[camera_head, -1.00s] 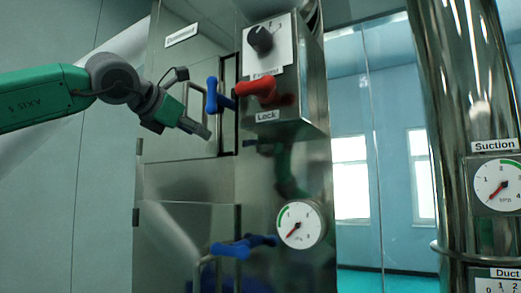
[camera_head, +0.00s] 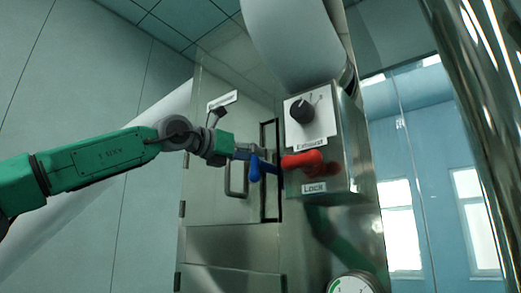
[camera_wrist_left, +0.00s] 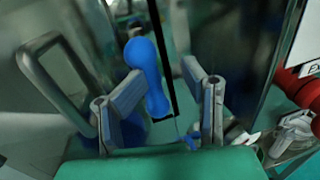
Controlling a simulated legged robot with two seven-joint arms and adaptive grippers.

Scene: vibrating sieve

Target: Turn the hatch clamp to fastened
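The blue hatch clamp handle (camera_head: 256,169) is at the right edge of the steel hatch door (camera_head: 214,178), left of the red lever. Its grip stands roughly upright. My left gripper (camera_head: 245,152) is at the clamp, its tips partly hidden beside the blue grip. In the left wrist view, the two grey fingers (camera_wrist_left: 164,92) are apart, and the blue handle (camera_wrist_left: 147,72) lies between them, slightly tilted. Clear gaps show on the handle's upper part; contact lower down cannot be told. My right gripper is not in view.
A red lever (camera_head: 303,161) labelled Lock sticks out close to the right of the clamp, below the black Exhaust knob (camera_head: 301,110). A fixed door handle (camera_head: 236,180) is left of the clamp. A gauge (camera_head: 351,284) is below. A shiny column (camera_head: 478,80) stands right.

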